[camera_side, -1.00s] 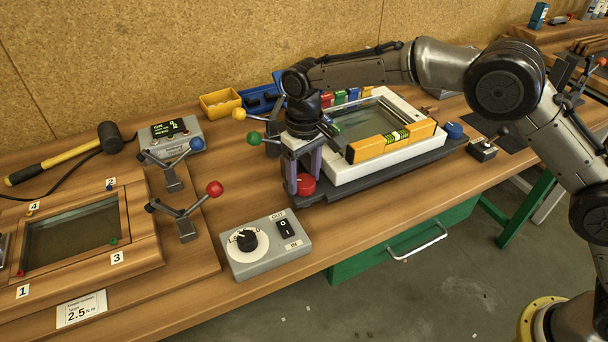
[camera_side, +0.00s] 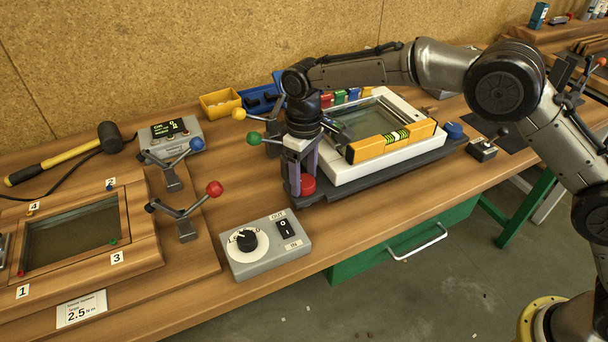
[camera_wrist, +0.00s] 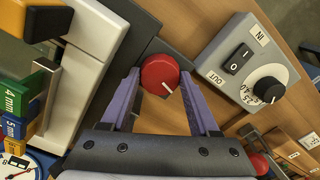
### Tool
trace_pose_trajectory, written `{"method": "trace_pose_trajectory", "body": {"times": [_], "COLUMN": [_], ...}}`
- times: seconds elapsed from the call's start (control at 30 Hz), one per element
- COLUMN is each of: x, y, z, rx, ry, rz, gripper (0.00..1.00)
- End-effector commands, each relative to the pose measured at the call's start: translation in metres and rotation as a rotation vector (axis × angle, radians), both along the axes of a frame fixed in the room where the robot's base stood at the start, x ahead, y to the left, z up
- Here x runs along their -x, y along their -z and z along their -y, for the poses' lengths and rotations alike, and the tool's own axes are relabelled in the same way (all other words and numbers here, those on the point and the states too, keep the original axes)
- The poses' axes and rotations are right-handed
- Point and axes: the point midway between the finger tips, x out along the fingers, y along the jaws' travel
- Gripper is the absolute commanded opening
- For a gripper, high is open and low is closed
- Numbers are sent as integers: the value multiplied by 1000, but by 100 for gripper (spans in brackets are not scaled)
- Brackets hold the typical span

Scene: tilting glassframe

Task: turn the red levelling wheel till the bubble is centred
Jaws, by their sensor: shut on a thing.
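The red levelling wheel (camera_side: 308,185) sits at the near left corner of the dark base under the white frame (camera_side: 345,171). My gripper (camera_wrist: 161,76) points down over it, with its purple fingers on both sides of the wheel, shut on it. In the wrist view the red wheel (camera_wrist: 160,72) shows a white mark pointing to the lower right. A yellow spirit level (camera_side: 369,149) lies along the front edge of the white frame. Its green vial (camera_side: 397,136) is in view, but the bubble's place is too small to tell.
A blue wheel (camera_side: 453,131) sits at the base's right end. A grey dial box (camera_side: 265,245) stands in front, left of my gripper. Clamps with a green knob (camera_side: 254,138) and a yellow knob (camera_side: 239,114) are close on the left. Colored blocks (camera_wrist: 16,128) lie beyond the frame.

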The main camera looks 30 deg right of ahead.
Motion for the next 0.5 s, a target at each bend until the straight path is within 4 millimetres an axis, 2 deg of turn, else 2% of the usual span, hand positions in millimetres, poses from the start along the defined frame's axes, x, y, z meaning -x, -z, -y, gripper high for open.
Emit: {"method": "trace_pose_trajectory", "body": {"times": [0.07, 0.1, 0.2, 0.23, 0.5], "x": [-1, -1, -1, -1, 0], "y": [-2, -2, -1, -1, -1], "z": [0, 0, 0, 0, 0], "rx": [-2, -2, -1, -1, -1], "ry": [1, 1, 1, 1, 1], "rz": [5, 5, 4, 4, 2], "gripper": [6, 69, 87, 91, 91]}}
